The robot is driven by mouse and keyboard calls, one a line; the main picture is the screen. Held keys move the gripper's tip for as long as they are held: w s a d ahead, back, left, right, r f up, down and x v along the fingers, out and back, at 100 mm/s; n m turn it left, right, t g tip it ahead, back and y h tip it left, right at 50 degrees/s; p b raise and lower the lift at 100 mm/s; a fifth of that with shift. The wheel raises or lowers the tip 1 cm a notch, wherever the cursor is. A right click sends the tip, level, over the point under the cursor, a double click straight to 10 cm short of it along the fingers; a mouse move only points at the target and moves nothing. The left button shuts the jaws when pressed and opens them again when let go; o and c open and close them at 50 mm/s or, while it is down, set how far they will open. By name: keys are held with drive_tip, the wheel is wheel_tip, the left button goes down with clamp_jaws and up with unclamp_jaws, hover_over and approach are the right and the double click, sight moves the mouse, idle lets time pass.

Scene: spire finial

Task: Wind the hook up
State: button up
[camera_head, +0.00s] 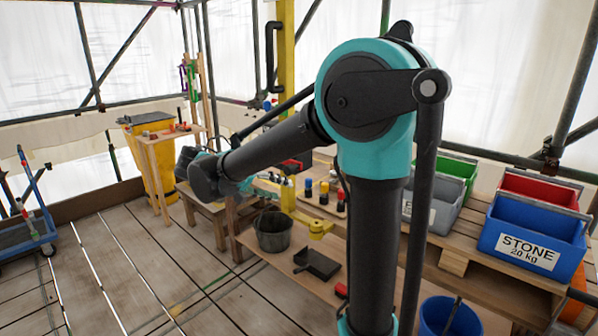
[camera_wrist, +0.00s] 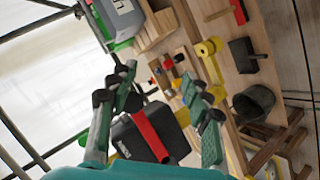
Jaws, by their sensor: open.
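I cannot clearly make out a hook in either view. A yellow upright post (camera_head: 286,70) stands behind my arm in the head view, with a black bent bar (camera_head: 270,58) beside it. A yellow fitting with a rounded end (camera_head: 319,227) sticks out at the low wooden bench; what seems the same yellow part (camera_wrist: 207,56) shows in the wrist view. My gripper (camera_wrist: 160,88) is open, its two green-and-black fingers apart. A black box with a red strip (camera_wrist: 150,132) shows between and behind the fingers; I see no contact.
A blue bin marked STONE (camera_head: 530,238) and a red bin (camera_head: 540,190) stand on the pallet at right. A yellow bin (camera_head: 150,150) stands back left.

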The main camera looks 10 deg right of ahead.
drive_tip(key=a+r+m+t+h, duration=0.1)
drive_tip(key=a+r+m+h, duration=0.15)
drive_tip(key=a+r, duration=0.5)
drive_tip(key=w+x, duration=0.1)
drive_tip(key=x, duration=1.6)
drive_tip(key=shift+f, duration=0.25)
drive_tip(key=shift+w+n, duration=0.1)
drive_tip(key=shift+n, duration=0.15)
clamp_jaws()
